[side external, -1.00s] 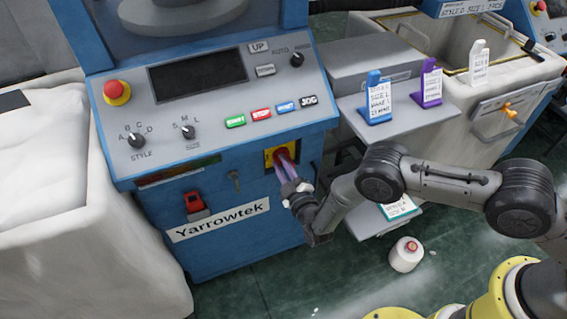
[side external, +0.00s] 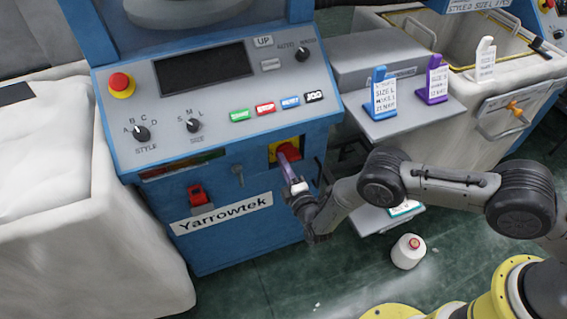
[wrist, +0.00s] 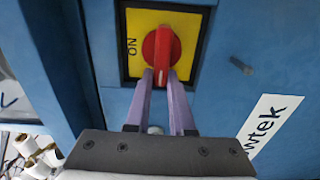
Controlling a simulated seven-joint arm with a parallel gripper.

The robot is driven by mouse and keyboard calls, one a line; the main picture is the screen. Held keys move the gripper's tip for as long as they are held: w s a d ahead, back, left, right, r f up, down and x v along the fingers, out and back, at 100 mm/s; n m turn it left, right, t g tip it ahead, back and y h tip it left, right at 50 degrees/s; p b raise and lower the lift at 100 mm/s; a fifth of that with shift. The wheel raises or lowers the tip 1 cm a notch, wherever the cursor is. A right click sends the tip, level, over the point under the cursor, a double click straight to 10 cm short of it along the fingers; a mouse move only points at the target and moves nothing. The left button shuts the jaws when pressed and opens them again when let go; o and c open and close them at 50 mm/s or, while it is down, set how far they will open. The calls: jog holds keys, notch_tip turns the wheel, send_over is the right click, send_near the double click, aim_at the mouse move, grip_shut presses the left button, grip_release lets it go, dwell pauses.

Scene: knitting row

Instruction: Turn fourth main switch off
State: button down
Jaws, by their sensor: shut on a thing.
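The main switch is a red rotary knob (wrist: 161,52) on a yellow plate (wrist: 188,20) set in the blue machine front. In the wrist view the knob's grip stands nearly upright in the picture, with the word ON on the plate to its left. The switch also shows in the side view (side external: 288,150), below the button panel. My gripper (wrist: 161,76) has its two purple fingers on either side of the knob's near end, shut on it. In the side view the fingers (side external: 287,164) reach the knob from the front and hide part of it.
The grey control panel (side external: 215,110) with buttons and dials overhangs above the switch. A red part (side external: 198,195) sits on the machine front to the left. Card stands (side external: 384,98) are on a shelf to the right.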

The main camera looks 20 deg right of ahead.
dwell(0.5)
jog(key=c, duration=0.8)
grip_release()
jog(key=shift+s, duration=0.1)
jog(key=s, duration=1.3)
jog(key=shift+s, duration=0.35)
